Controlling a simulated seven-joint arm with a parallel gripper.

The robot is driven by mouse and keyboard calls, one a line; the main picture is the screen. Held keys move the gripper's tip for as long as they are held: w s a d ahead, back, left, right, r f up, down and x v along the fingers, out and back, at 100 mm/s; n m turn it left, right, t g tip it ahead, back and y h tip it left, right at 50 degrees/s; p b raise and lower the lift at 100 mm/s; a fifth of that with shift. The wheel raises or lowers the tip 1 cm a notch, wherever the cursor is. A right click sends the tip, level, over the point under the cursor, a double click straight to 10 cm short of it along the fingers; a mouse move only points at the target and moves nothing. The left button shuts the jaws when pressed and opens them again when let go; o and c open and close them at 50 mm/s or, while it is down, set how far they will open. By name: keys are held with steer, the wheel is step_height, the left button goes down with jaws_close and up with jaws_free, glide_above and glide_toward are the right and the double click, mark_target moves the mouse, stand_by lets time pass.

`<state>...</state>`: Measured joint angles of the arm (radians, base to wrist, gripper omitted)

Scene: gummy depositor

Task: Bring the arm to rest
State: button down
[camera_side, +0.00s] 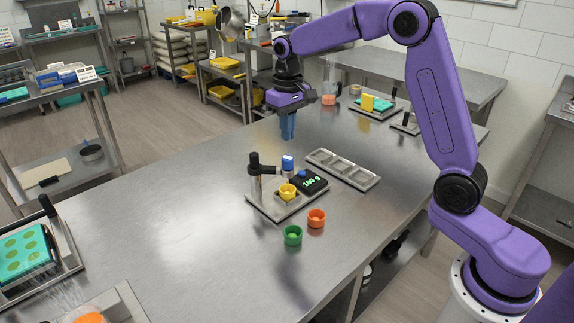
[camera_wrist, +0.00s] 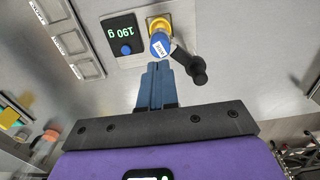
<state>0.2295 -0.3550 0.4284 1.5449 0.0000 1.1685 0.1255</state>
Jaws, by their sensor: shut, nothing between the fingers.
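My gripper (camera_side: 288,127) is at the end of my purple arm, above the steel table (camera_side: 190,185). Its blue fingers are together and hold nothing. In the wrist view the shut fingers (camera_wrist: 157,80) point toward the depositor stand. The stand has a black handle (camera_side: 262,168), a blue-capped nozzle (camera_side: 287,162) and a yellow cup (camera_side: 287,191) beneath it. Beside the cup is a scale display (camera_side: 310,181), reading about 190 g in the wrist view. My gripper is behind the stand in the side view, apart from it.
A green cup (camera_side: 293,235) and an orange cup (camera_side: 316,218) stand in front of the depositor. A metal compartment tray (camera_side: 343,169) lies to its right. At the back are a yellow block (camera_side: 367,103) and an orange-based container (camera_side: 329,98). The table's left middle is clear.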

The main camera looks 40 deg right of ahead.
steer(key=s+a+n, duration=0.3)
steer(key=s+a, duration=0.1)
steer(key=s, duration=0.4)
steer(key=s+a+n, duration=0.3)
steer(key=s+a, duration=0.1)
steer(key=s, duration=0.5)
steer(key=s+d+f+n, duration=0.1)
steer(key=s+d+n, duration=0.1)
steer(key=s, duration=0.8)
steer(key=s+d+f+n, duration=0.1)
steer(key=s+n, duration=0.3)
steer(key=s, duration=0.5)
steer(key=shift+s+d+f+n, duration=0.2)
steer(key=shift+s+d+n, duration=0.15)
steer(key=shift+d, duration=0.5)
